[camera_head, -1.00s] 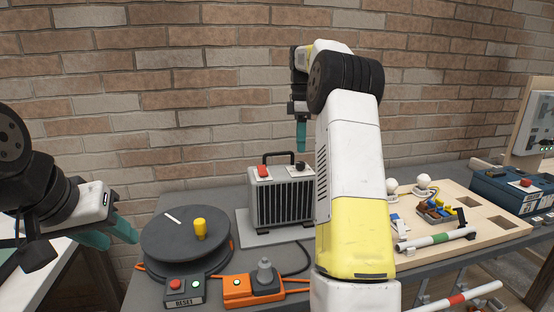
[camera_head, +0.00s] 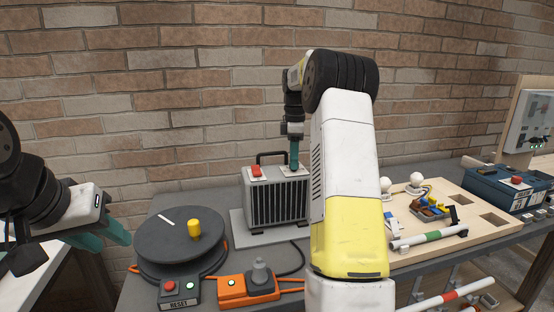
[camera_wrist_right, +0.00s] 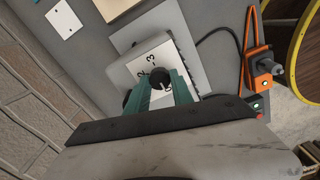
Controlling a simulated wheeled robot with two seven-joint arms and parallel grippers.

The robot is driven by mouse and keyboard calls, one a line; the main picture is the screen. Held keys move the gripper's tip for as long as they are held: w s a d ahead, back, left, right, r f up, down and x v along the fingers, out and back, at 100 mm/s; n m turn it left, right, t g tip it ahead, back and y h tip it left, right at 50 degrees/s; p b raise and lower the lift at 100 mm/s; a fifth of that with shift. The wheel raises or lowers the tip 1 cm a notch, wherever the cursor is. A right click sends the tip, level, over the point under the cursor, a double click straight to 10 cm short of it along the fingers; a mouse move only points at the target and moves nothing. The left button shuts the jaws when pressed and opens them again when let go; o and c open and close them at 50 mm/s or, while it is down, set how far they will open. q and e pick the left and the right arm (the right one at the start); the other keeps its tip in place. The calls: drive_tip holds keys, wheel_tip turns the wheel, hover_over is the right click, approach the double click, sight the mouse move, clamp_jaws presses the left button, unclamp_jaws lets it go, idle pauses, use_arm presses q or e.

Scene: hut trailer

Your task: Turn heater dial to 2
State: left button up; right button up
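The grey heater (camera_head: 278,205) stands on the bench with a red switch (camera_head: 255,171) and a dial on its top. In the right wrist view the black dial (camera_wrist_right: 159,79) sits on a white plate (camera_wrist_right: 160,62) with the printed numbers 2 and 3 in sight. My right gripper (camera_head: 294,168) points down at the dial and hides it in the head view. Its teal fingers (camera_wrist_right: 162,82) are apart, one on each side of the dial; contact is not clear. My left gripper (camera_head: 108,238) is open and empty at the left.
A cable reel (camera_head: 180,255) with a yellow knob, a reset box (camera_head: 179,292) and an orange socket box (camera_head: 247,288) stand left and in front of the heater. A wooden board (camera_head: 460,205) with bulbs and a blue box (camera_head: 505,189) are at right. A brick wall is behind.

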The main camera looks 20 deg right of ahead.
drive_tip(key=shift+m, duration=0.3)
clamp_jaws()
drive_tip(key=m, duration=0.5)
drive_tip(key=shift+m, duration=0.3)
drive_tip(key=m, duration=1.1)
drive_tip(key=shift+m, duration=0.4)
drive_tip(key=m, duration=0.5)
drive_tip(key=shift+r+m, duration=0.1)
drive_tip(key=shift+m, duration=0.3)
drive_tip(key=o, duration=1.1)
unclamp_jaws()
